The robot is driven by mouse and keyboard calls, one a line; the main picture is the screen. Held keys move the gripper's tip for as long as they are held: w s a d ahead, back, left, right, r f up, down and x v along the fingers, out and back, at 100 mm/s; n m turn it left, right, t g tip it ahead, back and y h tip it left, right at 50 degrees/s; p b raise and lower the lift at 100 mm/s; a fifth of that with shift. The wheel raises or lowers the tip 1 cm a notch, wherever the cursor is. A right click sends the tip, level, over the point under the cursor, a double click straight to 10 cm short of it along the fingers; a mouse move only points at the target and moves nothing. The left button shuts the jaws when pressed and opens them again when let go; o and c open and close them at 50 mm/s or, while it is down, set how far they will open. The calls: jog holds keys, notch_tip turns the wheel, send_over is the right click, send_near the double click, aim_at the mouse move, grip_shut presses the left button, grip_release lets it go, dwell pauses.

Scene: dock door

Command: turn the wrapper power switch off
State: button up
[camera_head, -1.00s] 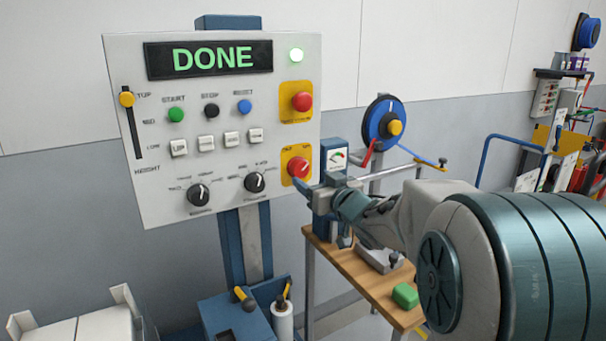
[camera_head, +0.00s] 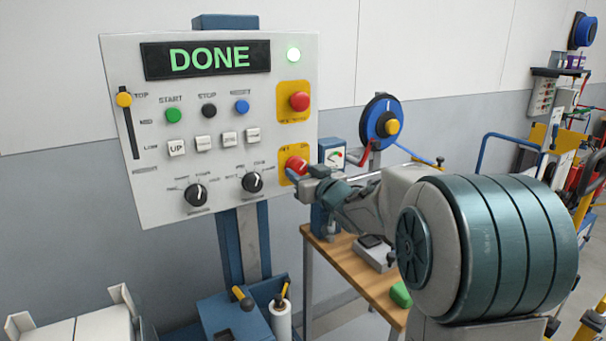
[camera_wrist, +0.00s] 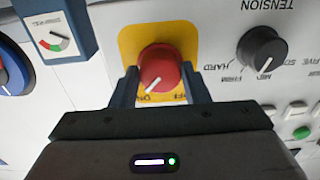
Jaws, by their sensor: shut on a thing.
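The wrapper power switch (camera_head: 296,166) is a red rotary knob with a white pointer line on a yellow plate, at the lower right of the grey control panel (camera_head: 225,120). In the wrist view the red knob (camera_wrist: 160,68) sits between my two blue fingers, and its white line slants toward the lower left, off the "OFF" lettering, which is partly hidden. My gripper (camera_wrist: 160,88) is shut on the knob; in the head view my gripper (camera_head: 299,180) reaches it from the right.
A red push button (camera_head: 299,101) on a yellow plate is above the switch. A black tension knob (camera_wrist: 262,48) is beside it in the wrist view. A gauge box (camera_head: 332,154) and a wooden bench (camera_head: 355,270) stand right of the panel.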

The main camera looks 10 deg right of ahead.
jog(key=shift+n+b, duration=0.3)
jog(key=shift+b, duration=0.05)
jog(key=n+b, duration=0.2)
jog(key=shift+f+n, duration=0.15)
jog(key=shift+n, duration=0.15)
jog(key=n+b, duration=0.4)
jog(key=n, duration=0.1)
jog(key=n+b, duration=0.3)
jog(key=n, duration=0.2)
jog(key=shift+d+n+b, duration=0.1)
jog(key=shift+n+b, duration=0.3)
jog(key=shift+r+n+b, duration=0.2)
jog(key=shift+n+b, duration=0.75)
jog(key=shift+n, duration=0.95)
jog(key=o, duration=1)
jog(key=shift+r, duration=0.1)
